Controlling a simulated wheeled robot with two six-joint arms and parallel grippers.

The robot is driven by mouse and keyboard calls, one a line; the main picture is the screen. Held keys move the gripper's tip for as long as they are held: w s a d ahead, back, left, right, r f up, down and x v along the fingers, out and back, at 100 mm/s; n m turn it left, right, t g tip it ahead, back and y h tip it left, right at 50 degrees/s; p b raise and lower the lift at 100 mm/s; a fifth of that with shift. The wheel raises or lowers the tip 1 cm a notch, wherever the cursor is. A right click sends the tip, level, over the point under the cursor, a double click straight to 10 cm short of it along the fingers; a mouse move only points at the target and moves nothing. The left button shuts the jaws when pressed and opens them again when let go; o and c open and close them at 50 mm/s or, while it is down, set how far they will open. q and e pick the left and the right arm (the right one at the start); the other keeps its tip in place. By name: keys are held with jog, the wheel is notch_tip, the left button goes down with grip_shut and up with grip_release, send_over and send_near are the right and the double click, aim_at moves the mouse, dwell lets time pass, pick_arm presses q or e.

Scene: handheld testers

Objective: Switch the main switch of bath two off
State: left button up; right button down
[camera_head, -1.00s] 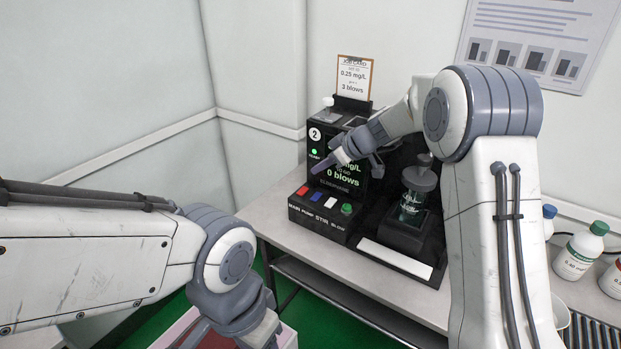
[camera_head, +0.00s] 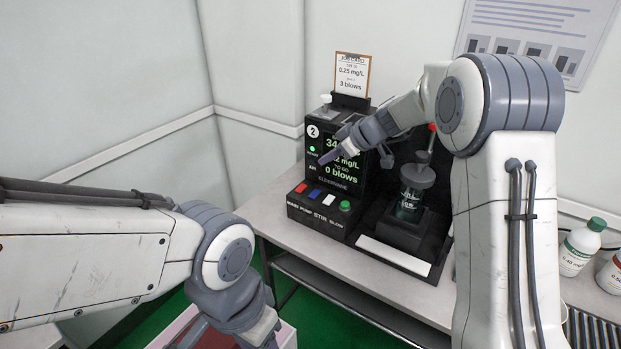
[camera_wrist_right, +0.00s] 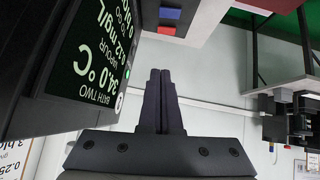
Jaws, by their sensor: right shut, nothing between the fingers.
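The bath two unit (camera_head: 293,212) is a black tester with a "2" badge, a lit screen (camera_head: 345,172) and a green lamp (camera_head: 312,149). Its front ledge carries a red button (camera_head: 301,188) above the label MAIN, then blue, white and green ones. The screen reads BATH TWO, 34.0 °C in the right wrist view (camera_wrist_right: 95,60), where the red button (camera_wrist_right: 166,31) also shows. My right gripper (camera_head: 324,159) is shut and empty in front of the screen, above the red button and apart from it. Its closed fingers show in the wrist view (camera_wrist_right: 160,73). My left gripper's fingers are out of frame.
A glass vessel (camera_head: 411,200) stands right of the screen, near my right arm. A card (camera_head: 352,73) stands on top of the unit. White bottles (camera_head: 579,250) stand at the right. The bench front (camera_head: 268,212) left of the unit is clear.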

jog(key=p, duration=0.3)
send_over(301, 185)
jog(key=s+d, duration=0.2)
jog(key=f, duration=0.7)
jog(key=shift+s+a+f, duration=0.1)
jog(key=shift+s+a, duration=0.1)
jog(key=shift+a, duration=0.05)
jog(key=shift+d+f, duration=0.25)
jog(key=shift+f, duration=1)
jog(key=shift+w+f, duration=0.15)
jog(key=shift+f, duration=0.5)
